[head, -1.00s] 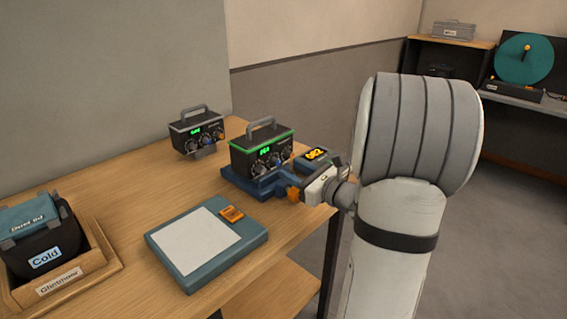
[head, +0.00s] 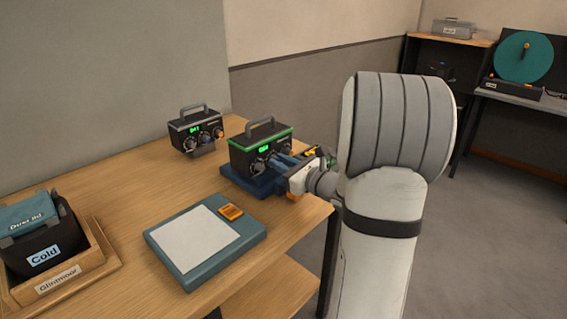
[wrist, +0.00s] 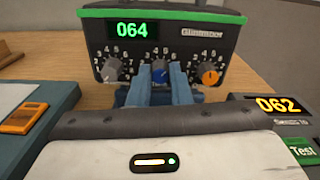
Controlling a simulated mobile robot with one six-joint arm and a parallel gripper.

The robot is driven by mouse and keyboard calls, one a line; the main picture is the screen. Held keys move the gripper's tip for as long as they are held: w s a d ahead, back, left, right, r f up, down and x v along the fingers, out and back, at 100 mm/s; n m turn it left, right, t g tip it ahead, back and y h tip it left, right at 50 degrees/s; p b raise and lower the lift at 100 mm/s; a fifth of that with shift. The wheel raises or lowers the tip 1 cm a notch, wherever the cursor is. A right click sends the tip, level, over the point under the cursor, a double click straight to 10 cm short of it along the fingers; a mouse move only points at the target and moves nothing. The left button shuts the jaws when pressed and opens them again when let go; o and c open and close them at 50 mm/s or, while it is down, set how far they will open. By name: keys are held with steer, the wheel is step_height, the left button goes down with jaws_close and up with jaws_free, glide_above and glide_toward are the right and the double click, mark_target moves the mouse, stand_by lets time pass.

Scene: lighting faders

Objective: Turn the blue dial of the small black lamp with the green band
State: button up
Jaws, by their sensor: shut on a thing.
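The small black lamp with the green band (head: 249,155) stands on a blue base (head: 230,182) near the table's right end. In the head view my gripper (head: 283,163) hides the dial.
A similar black lamp without a green band (head: 196,131) stands behind, to the left. A teal scale-like pad (head: 180,265) lies in front. A device reading "062" (wrist: 278,106) is close at right. A wooden tray (head: 95,262) holds a "Cold" bag (head: 42,250).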

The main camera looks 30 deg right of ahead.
jaws_close()
steer(key=shift+r+m+p, duration=0.15)
steer(key=shift+m+p, duration=0.15)
steer(key=shift+p, duration=0.1)
steer(key=shift+m, duration=0.5)
steer(key=o, duration=0.7)
jaws_free()
steer(key=shift+c, duration=0.2)
steer(key=v, duration=0.7)
steer(key=shift+s+d, duration=0.15)
steer(key=shift+s, duration=0.2)
